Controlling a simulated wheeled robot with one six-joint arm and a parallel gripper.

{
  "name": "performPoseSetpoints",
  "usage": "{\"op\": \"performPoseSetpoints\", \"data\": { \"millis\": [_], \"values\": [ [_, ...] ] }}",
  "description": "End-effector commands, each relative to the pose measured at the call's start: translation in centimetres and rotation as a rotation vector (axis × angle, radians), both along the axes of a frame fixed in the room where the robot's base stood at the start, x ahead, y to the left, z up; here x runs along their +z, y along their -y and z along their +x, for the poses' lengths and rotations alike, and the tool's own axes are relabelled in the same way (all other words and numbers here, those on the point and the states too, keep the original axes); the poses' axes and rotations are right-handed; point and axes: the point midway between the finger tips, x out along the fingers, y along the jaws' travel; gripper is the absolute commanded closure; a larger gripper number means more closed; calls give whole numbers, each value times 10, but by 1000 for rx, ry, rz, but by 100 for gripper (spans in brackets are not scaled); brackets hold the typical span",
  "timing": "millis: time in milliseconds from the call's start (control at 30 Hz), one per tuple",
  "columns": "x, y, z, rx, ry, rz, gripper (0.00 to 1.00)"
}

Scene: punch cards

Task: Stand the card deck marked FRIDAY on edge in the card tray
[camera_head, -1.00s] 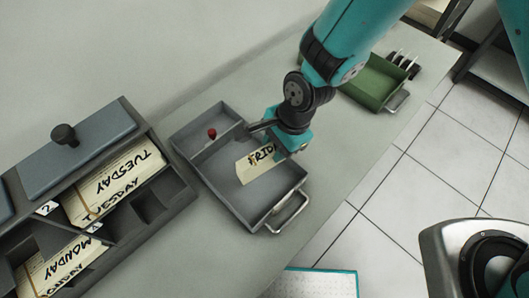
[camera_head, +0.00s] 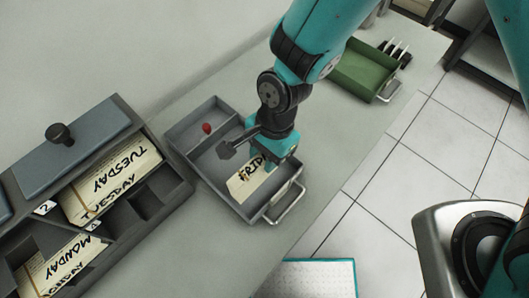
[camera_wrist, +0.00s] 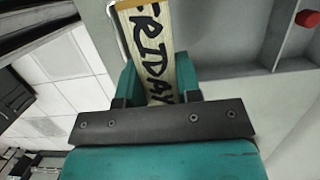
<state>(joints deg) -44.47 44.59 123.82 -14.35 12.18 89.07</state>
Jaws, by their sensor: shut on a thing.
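The card deck marked FRIDAY (camera_head: 246,182) is cream with black lettering. In the wrist view the deck (camera_wrist: 154,50) sits between the two teal fingers of my gripper (camera_wrist: 158,85), which is shut on it. In the head view my gripper (camera_head: 268,163) is over the right part of the grey card tray (camera_head: 232,213), with the deck inside the tray's outline. The deck's lower edge is near the tray floor; I cannot tell whether it touches. Part of the deck is hidden behind my gripper.
A red knob (camera_head: 207,128) is in the tray's far compartment. A grey card box (camera_head: 160,205) at left holds decks marked TUESDAY (camera_head: 112,180) and MONDAY (camera_head: 62,268). A green tray (camera_head: 362,75) stands at the upper right. The bench between box and tray is narrow.

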Motion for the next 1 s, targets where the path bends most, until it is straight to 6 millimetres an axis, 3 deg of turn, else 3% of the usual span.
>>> {"op": "performPoseSetpoints", "data": {
  "millis": [500,1000],
  "values": [
    [-38,0,1,1,2,0,100],
    [-42,0,1,1,2,0,100]
  ]
}}
